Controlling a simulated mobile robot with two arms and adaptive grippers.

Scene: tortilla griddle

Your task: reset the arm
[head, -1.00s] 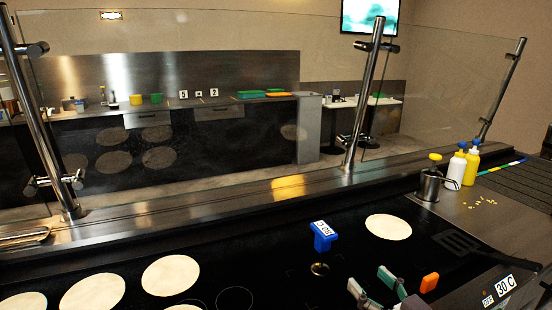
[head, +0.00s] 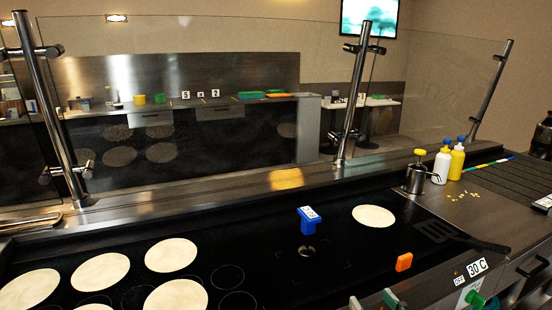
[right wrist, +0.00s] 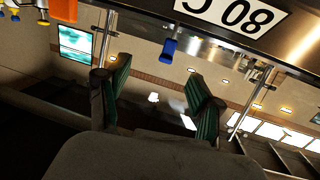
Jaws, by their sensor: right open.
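My right gripper (head: 372,300) is at the bottom edge of the head view, in front of the griddle's front edge. Only its green-padded fingertips show there, spread apart. In the right wrist view the gripper (right wrist: 162,88) is open, with nothing between its two green pads. That view is turned over, so the 30 C label (right wrist: 235,14) appears inverted along its top. My left gripper is not in the head view.
Several pale tortillas lie on the black griddle (head: 270,262). A blue-handled tool (head: 309,218) and an orange block (head: 404,262) are on the right half. A metal pot (head: 415,178) and two bottles (head: 450,162) stand behind right. A glass guard (head: 230,60) rises behind.

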